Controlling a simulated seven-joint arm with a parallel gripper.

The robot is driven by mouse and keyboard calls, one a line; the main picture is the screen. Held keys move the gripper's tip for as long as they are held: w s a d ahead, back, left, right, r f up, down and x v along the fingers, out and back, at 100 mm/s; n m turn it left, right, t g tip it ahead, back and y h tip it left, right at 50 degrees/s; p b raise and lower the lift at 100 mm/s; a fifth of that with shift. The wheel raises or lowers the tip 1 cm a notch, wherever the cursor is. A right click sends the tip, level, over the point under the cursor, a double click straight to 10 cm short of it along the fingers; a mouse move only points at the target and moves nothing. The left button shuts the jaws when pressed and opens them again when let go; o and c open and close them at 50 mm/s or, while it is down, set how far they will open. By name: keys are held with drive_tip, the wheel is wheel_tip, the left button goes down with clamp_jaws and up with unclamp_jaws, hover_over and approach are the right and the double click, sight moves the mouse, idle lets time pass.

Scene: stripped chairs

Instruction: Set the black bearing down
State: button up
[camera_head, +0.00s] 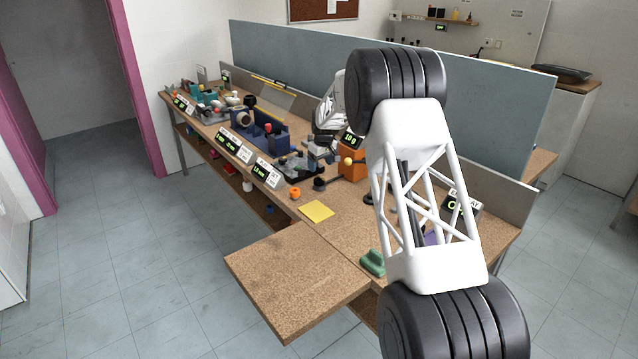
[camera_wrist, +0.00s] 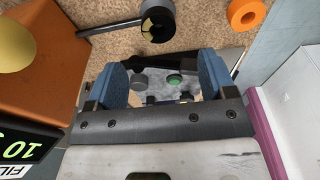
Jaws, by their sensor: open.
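A round black part that looks like the black bearing (camera_wrist: 153,13) is on the brown worktop, just beyond my fingertips in the wrist view. Part of its face shows a pale yellowish patch. In the head view a small black cylinder (camera_head: 319,185) stands on the bench left of the orange box, probably the same part. My gripper (camera_wrist: 165,72) is open, its two blue-padded fingers apart, with nothing clearly held between them. In the head view my gripper (camera_head: 322,150) is small and partly hidden by my arm, low over the bench.
An orange box (camera_head: 352,166) with a digital display stands close beside my gripper. An orange ring (camera_head: 294,193) lies near the bench's front edge. A grey fixture with a green button (camera_wrist: 174,80) shows between my fingers. A yellow sheet (camera_head: 316,211) lies on clear worktop.

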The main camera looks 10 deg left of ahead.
sight(319, 178)
drive_tip(key=shift+w+a+f, duration=0.1)
drive_tip(key=shift+f, duration=1.1)
drive_tip(key=shift+w+a+f, duration=0.1)
drive_tip(key=shift+w+f, duration=0.05)
drive_tip(key=shift+f, duration=1.15)
drive_tip(key=shift+w+a+f, duration=0.1)
drive_tip(key=shift+f, duration=1.15)
drive_tip(key=c, duration=1.1)
drive_tip(key=shift+r, duration=0.15)
